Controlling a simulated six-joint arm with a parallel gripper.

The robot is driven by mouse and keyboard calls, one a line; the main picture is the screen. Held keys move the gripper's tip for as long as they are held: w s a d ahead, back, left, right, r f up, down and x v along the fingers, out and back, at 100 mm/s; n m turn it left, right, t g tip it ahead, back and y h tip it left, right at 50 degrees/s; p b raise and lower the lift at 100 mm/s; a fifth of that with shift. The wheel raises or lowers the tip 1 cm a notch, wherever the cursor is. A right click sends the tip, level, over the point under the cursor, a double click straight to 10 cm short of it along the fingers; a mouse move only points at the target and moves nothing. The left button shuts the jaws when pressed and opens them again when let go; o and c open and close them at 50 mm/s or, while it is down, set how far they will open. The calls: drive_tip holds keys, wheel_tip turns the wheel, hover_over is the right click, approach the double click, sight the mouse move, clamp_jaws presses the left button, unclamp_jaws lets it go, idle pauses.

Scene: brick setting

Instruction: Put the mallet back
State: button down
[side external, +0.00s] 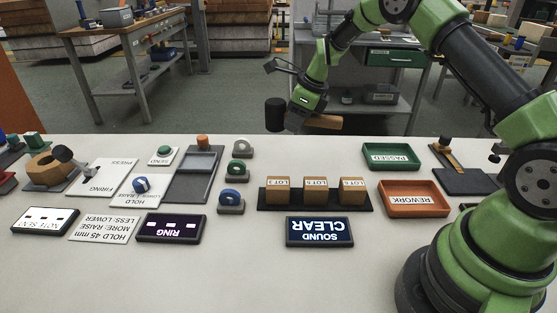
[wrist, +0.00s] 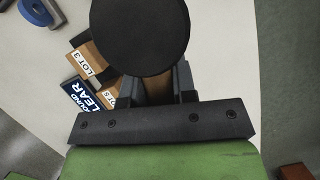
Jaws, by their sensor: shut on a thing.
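The mallet has a black cylindrical head (side external: 275,115) and a light wooden handle (side external: 328,122). My gripper (side external: 300,118) is shut on the handle close to the head and holds the mallet in the air above the back part of the bench. The handle lies about level, with the head to the left. In the wrist view, the round head (wrist: 140,36) fills the top middle, and part of the handle (wrist: 157,91) shows between my fingers. The head hides much of the fingertips there. I cannot tell which spot is the mallet's own place.
Wooden lot blocks (side external: 315,190) stand in a dark rack behind a "SOUND CLEAR" display (side external: 319,232). A green tray (side external: 391,146) and an orange tray (side external: 388,200) lie to the right. A dark pad (side external: 466,182) is farther right.

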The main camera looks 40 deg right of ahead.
sight(289, 162)
drive_tip(key=shift+w+d+f+m, duration=0.1)
drive_tip(key=shift+w+d+m, duration=0.3)
drive_tip(key=shift+m, duration=0.3)
wheel_tip(289, 162, down, 10)
drive_tip(key=shift+d+r, duration=0.1)
drive_tip(key=c, duration=0.9)
unclamp_jaws()
drive_tip(key=shift+f, duration=0.2)
